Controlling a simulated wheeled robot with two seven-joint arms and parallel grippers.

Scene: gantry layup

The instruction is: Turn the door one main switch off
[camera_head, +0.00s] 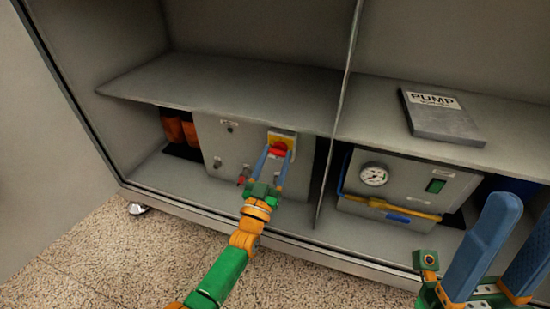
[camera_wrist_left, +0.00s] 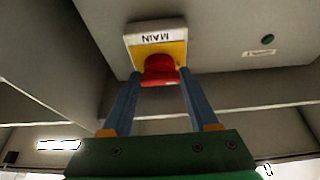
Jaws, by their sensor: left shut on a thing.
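The main switch is a red rotary knob (camera_head: 279,148) on a yellow plate (camera_head: 290,137), on the front of a grey control box (camera_head: 222,157) in the left bay. In the left wrist view, the red knob (camera_wrist_left: 160,70) sits below a label reading MAIN (camera_wrist_left: 156,39), seen upside down. My left gripper (camera_head: 277,154) reaches in from below, its blue fingers shut on either side of the knob. The knob's exact turn position is hard to tell. My right gripper (camera_head: 507,255) is at the lower right, its blue fingers apart and empty.
A divider (camera_head: 337,120) separates the bays. The right bay holds a grey unit with a gauge (camera_head: 373,175) and a green switch (camera_head: 436,185). A binder labelled PUMP (camera_head: 440,118) lies on the shelf above. Orange items (camera_head: 180,128) stand left of the control box.

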